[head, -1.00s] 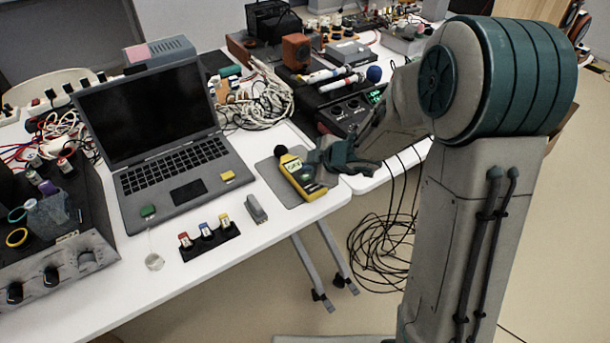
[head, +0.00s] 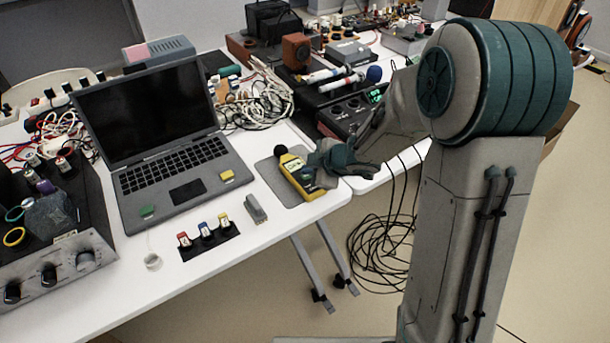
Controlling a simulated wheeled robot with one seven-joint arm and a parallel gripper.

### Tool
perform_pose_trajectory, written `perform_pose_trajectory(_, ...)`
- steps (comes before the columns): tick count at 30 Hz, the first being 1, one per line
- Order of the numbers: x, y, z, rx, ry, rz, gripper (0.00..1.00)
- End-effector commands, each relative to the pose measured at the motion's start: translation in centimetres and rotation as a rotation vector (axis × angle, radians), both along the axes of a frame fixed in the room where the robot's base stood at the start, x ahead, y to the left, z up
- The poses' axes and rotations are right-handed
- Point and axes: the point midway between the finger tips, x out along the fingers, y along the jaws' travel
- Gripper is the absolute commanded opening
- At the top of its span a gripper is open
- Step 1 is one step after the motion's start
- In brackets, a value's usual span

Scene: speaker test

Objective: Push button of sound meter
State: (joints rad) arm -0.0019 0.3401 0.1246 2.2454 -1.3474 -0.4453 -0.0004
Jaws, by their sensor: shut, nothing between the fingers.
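The yellow and black sound meter (head: 290,167) lies on a grey mat (head: 266,173) near the right end of the white table. Its dark round tip points to the back left. My gripper (head: 318,177) is shut and empty, with its fingers over the right side of the meter's lower body. The fingers hide part of the meter's face, including where a button might be. I cannot tell whether the fingertips touch the meter.
An open laptop (head: 177,160) stands left of the mat. A small grey block (head: 255,209) and a dark strip with coloured plugs (head: 208,240) lie in front. Tangled white cables (head: 262,106) and a black device (head: 345,115) are behind. Black cables (head: 380,250) hang to the floor.

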Motion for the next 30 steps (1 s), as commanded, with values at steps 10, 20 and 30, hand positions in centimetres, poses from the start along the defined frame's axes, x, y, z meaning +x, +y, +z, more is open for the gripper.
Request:
perform_pose_trajectory(10,0.0,0.0,-0.5,0.000,0.000,0.000,0.00)
perform_pose_trajectory(20,0.0,0.0,-0.7,0.001,0.001,-0.001,0.00)
perform_pose_trajectory(30,0.0,0.0,0.7,0.000,0.001,0.000,0.00)
